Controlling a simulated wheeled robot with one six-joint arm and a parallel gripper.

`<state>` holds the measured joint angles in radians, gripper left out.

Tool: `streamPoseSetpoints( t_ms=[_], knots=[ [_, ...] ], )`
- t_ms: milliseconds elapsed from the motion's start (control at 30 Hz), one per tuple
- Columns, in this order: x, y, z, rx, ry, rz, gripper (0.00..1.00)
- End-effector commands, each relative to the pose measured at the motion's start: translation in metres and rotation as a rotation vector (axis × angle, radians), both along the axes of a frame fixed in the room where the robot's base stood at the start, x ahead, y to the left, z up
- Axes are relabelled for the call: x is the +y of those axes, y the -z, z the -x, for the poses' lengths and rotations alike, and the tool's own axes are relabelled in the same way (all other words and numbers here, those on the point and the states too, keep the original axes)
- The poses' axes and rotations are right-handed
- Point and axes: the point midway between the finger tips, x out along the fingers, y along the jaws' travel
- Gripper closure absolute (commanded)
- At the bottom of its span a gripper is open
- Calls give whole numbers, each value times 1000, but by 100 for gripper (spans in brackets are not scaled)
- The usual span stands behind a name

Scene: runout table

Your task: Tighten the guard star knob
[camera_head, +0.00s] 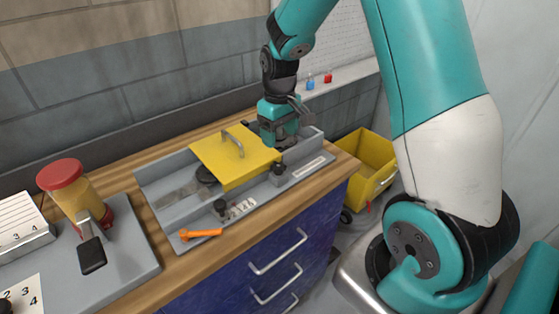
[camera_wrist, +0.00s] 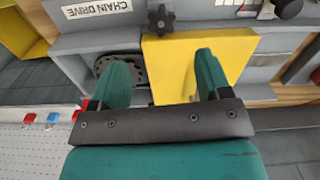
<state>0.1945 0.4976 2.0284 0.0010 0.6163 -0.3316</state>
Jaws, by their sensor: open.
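A black star knob (camera_head: 278,168) sits on the tray's front rail beside the yellow guard. It shows at the top of the wrist view (camera_wrist: 160,18), between the fingers sideways but beyond their tips, with nothing gripping it. The yellow guard (camera_head: 222,160) has a grey handle and covers part of the tray. It fills the middle of the wrist view (camera_wrist: 180,50). My gripper (camera_head: 282,148) is above the tray at the guard's right end, close to the knob in the head view. In the wrist view its teal fingers (camera_wrist: 167,70) are apart and empty.
A second black knob (camera_head: 221,207) and an orange tool (camera_head: 200,233) are at the tray's front left. A red-topped device (camera_head: 77,195) stands farther left. A yellow bin (camera_head: 365,160) stands right of the blue drawer unit (camera_head: 255,265). A black disc (camera_wrist: 122,68) sits beside the guard.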

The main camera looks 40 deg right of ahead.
Motion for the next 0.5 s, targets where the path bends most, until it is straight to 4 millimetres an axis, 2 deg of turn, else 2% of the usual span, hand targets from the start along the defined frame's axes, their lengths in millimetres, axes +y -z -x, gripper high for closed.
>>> streamPoseSetpoints(
  t_ms=[100,300,500],
  knots=[
    [1,28,1,7,0,-2,29],
    [1,69,1,5,-1,-1,29],
    [1,94,0,1,-1,-1,29]
  ],
)
